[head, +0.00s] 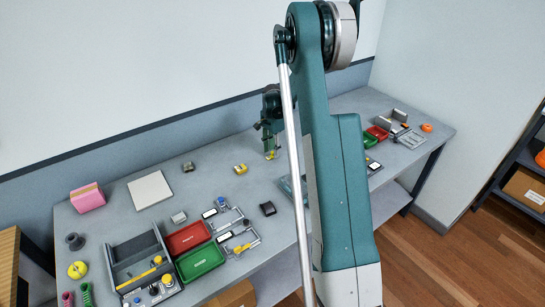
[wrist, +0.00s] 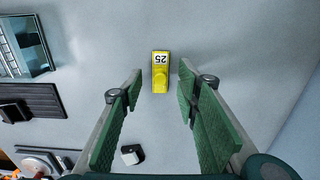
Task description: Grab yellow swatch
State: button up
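A small yellow block (wrist: 160,72) lies on the grey tabletop in the wrist view, with a white label reading 25, upside down. It is the only plainly yellow piece there; I cannot tell for certain that it is the swatch. My gripper (wrist: 161,80) is open and empty, its green pads on either side of the block in the picture with a gap at each side. How far the tips are above the table is unclear. In the head view my gripper (head: 270,153) is over the table's back part, with a yellow bit (head: 271,156) showing at its tips.
Another yellow piece (head: 240,169) lies left of my gripper in the head view. A red tray (head: 188,238), a green tray (head: 199,261) and a grey organizer (head: 138,262) stand at front left. A small black-and-white block (wrist: 132,154) lies near the left finger.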

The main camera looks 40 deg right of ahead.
jog(key=shift+f, duration=0.8)
grip_shut()
